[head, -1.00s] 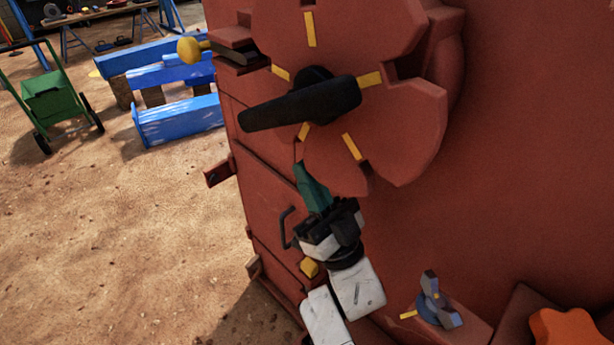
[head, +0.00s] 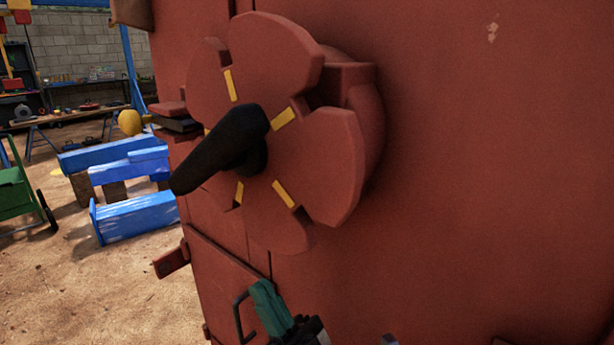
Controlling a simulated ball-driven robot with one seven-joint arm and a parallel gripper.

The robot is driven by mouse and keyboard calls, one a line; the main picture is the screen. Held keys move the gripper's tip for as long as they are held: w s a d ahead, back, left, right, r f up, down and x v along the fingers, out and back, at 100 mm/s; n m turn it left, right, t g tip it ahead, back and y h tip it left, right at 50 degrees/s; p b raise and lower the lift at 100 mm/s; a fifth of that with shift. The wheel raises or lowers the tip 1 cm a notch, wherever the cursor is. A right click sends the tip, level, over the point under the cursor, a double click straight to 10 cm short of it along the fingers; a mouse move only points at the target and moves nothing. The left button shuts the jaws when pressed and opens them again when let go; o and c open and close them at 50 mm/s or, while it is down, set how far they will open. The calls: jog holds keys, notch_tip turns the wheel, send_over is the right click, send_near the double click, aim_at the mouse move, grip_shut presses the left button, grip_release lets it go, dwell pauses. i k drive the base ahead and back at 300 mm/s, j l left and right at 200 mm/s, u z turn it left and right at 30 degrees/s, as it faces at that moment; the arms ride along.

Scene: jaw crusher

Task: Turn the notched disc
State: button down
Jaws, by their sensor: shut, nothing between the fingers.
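The notched disc (head: 330,165) is a large red-brown wheel on the red machine's face, with deep notches and several yellow marks. A black handle (head: 215,150) sticks out from its middle and slants down to the left. My gripper (head: 262,288) shows at the bottom edge, below the disc, with teal fingers pointing up and slightly left. It is shut and empty, apart from the disc and the black handle. It appears close to the dark door pull, but whether it touches is unclear. The rest of my arm is mostly out of view.
The red machine wall (head: 480,180) fills the right side. A dark door pull (head: 239,318) and a red bracket (head: 171,262) stick out below the disc. Blue beams (head: 135,215), a green cart (head: 15,195) and a workbench (head: 75,115) stand on sandy ground at left.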

aim_at(262, 150)
jog(key=k+j, duration=0.1)
jog(key=j, duration=0.2)
jog(key=k+j, duration=0.15)
jog(key=j, duration=0.2)
jog(key=k+j, duration=0.1)
jog(key=j, duration=0.2)
jog(key=k+j, duration=0.15)
jog(key=j, duration=0.2)
